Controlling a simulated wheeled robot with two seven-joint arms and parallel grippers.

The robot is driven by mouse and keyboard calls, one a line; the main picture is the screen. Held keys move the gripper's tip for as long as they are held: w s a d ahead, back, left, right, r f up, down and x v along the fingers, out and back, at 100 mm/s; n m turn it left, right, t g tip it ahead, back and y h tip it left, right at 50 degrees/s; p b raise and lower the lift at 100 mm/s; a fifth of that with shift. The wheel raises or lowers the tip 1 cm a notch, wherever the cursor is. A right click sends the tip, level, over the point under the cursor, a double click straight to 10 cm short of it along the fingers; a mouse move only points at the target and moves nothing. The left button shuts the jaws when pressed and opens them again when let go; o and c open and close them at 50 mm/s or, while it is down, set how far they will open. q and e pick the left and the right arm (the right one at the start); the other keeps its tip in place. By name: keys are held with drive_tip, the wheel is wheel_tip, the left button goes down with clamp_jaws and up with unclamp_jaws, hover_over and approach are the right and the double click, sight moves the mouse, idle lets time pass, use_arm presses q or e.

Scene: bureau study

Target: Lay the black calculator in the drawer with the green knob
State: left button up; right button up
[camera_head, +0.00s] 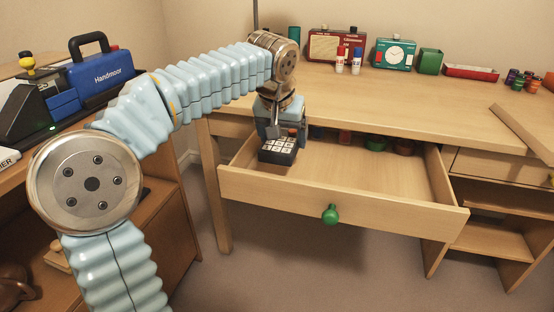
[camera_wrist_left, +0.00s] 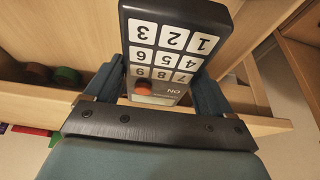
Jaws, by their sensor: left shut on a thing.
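The black calculator (camera_head: 279,152) has white keys and an orange-red button. My left gripper (camera_head: 281,133) is shut on it and holds it at the left end of the open drawer. In the left wrist view the calculator (camera_wrist_left: 172,45) sits between the two fingers of my left gripper (camera_wrist_left: 152,95). I cannot tell whether it touches the drawer floor. The drawer (camera_head: 400,195) with the green knob (camera_head: 330,214) is pulled out from the desk. My right gripper is in neither view.
Small round and boxy items (camera_head: 375,143) lie at the back of the drawer. The drawer's middle and right are bare. A side cabinet with a blue case (camera_head: 98,82) stands left.

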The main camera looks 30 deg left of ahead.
sight(275, 168)
use_arm(q)
drive_tip(key=a+f, duration=0.1)
drive_tip(key=f, duration=0.1)
drive_tip(key=w+a+f, duration=0.1)
drive_tip(key=f, duration=0.1)
drive_tip(key=shift+w+a, duration=0.15)
drive_tip(key=shift+a, duration=0.25)
drive_tip(key=shift+w+a+f+b, duration=0.1)
drive_tip(key=shift+f+b, duration=0.3)
drive_tip(key=shift+f, duration=0.5)
drive_tip(key=shift+w+a+f+b, duration=0.1)
drive_tip(key=shift+f+b, duration=0.25)
drive_tip(key=shift+f, duration=0.55)
drive_tip(key=shift+f, duration=0.1)
drive_tip(key=o, duration=1.1)
drive_tip(key=shift+s+r, duration=0.1)
drive_tip(key=shift+r, duration=0.25)
drive_tip(key=p+v, duration=0.2)
drive_tip(key=v, duration=0.9)
drive_tip(key=shift+s+r, duration=0.15)
drive_tip(key=shift+r, duration=0.05)
